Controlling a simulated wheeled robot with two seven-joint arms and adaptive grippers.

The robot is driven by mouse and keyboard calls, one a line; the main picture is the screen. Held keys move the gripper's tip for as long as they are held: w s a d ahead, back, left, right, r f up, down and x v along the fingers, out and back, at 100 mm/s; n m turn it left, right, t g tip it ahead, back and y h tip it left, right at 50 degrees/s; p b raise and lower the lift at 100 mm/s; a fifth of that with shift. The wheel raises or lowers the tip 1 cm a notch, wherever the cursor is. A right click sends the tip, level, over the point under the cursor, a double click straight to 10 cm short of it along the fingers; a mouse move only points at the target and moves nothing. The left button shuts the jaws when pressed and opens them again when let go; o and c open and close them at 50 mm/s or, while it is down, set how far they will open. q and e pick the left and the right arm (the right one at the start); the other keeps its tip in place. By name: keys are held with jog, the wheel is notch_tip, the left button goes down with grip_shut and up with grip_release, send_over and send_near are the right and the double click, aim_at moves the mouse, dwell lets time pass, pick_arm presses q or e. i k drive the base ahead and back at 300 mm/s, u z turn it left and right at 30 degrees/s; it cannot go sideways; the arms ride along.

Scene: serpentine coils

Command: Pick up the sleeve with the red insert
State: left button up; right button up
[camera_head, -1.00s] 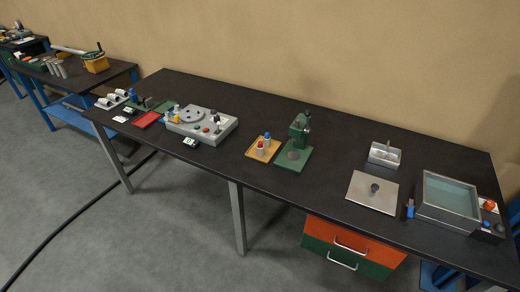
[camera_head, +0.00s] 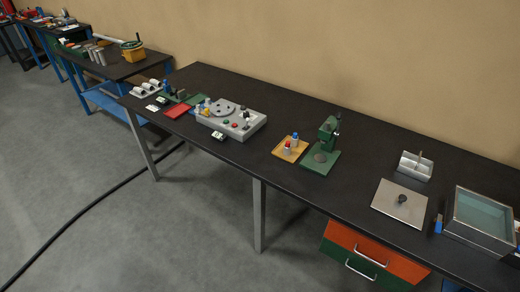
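The sleeve with the red insert (camera_head: 287,148) stands upright on a small yellow-orange tray (camera_head: 281,155) near the front edge of the long black table. A similar sleeve with a blue insert (camera_head: 294,141) stands just behind it on the same tray. Neither of my grippers shows in the head view.
A green press (camera_head: 327,138) stands right of the tray. A grey control box (camera_head: 240,124) lies to its left. A flat plate with a knob (camera_head: 400,202), a divided grey holder (camera_head: 415,166) and a liquid-filled tank (camera_head: 484,214) are further right. Floor in front is open, with a black cable (camera_head: 80,215).

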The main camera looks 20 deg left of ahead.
aim_at(287, 152)
jog(key=u, duration=1.85)
jog(key=i, duration=2.9)
jog(key=z, duration=2.9)
jog(key=i, duration=0.5)
jog(key=z, duration=0.05)
